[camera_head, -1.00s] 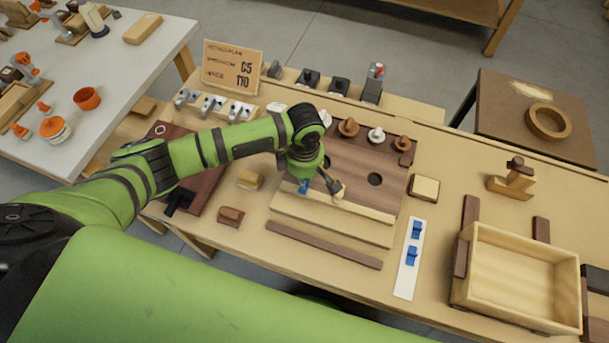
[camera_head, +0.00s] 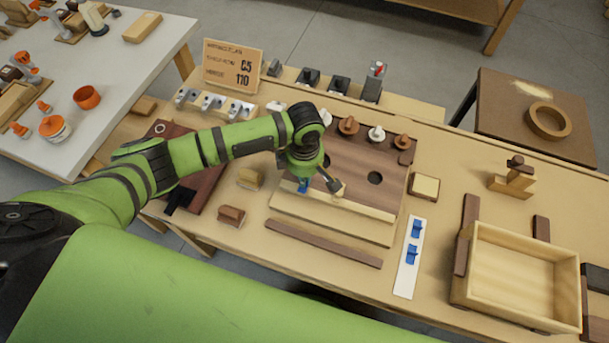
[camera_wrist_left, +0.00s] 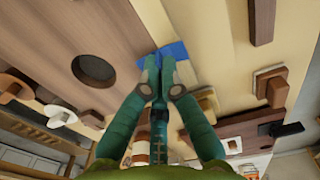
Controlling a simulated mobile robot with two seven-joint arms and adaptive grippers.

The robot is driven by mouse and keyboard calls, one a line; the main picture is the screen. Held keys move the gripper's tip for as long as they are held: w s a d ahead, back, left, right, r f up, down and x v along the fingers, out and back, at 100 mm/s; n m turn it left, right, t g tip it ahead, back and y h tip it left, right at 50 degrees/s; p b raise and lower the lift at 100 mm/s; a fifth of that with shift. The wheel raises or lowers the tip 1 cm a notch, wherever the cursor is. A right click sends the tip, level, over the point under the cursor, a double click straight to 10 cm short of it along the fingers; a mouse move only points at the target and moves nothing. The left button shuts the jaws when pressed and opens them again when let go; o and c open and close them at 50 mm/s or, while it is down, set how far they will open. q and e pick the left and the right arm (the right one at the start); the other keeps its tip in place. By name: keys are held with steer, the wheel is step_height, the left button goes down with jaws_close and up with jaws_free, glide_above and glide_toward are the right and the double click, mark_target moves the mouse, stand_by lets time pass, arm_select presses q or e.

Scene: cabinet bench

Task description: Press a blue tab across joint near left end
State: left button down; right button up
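A dark brown board (camera_head: 345,160) meets a light wood board (camera_head: 350,218) along a joint. A blue tab (camera_head: 303,185) lies across this joint near its left end; it also shows in the left wrist view (camera_wrist_left: 178,50). My left gripper (camera_wrist_left: 160,66) has its fingertips close together, right at the blue tab and partly covering it. They appear to touch its surface; the exact contact is hard to tell. Two more blue tabs (camera_head: 416,229) (camera_head: 411,255) sit on a white strip (camera_head: 405,279) to the right. My right gripper is not in view.
Knobs (camera_head: 348,126) stand along the brown board's back edge. A small wood block (camera_head: 251,178) and a brown block (camera_head: 231,216) lie left of the boards. A dark strip (camera_head: 322,244) lies in front. An open wooden box (camera_head: 515,275) stands at right.

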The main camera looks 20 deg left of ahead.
arm_select(q)
steer(key=shift+f, duration=0.4)
steer(key=shift+s+f+p, duration=0.2)
steer(key=shift+s+p, duration=0.05)
steer(key=shift+p, duration=0.15)
stand_by(2.5)
steer(key=shift+w+p, duration=0.1)
steer(key=shift+p, duration=0.5)
stand_by(0.8)
steer(key=c, duration=1.4)
jaws_free()
steer(key=shift+r, duration=0.15)
steer(key=shift+o, duration=0.2)
steer(key=o, duration=0.4)
steer(key=shift+w, duration=0.1)
steer(key=shift+r, duration=0.15)
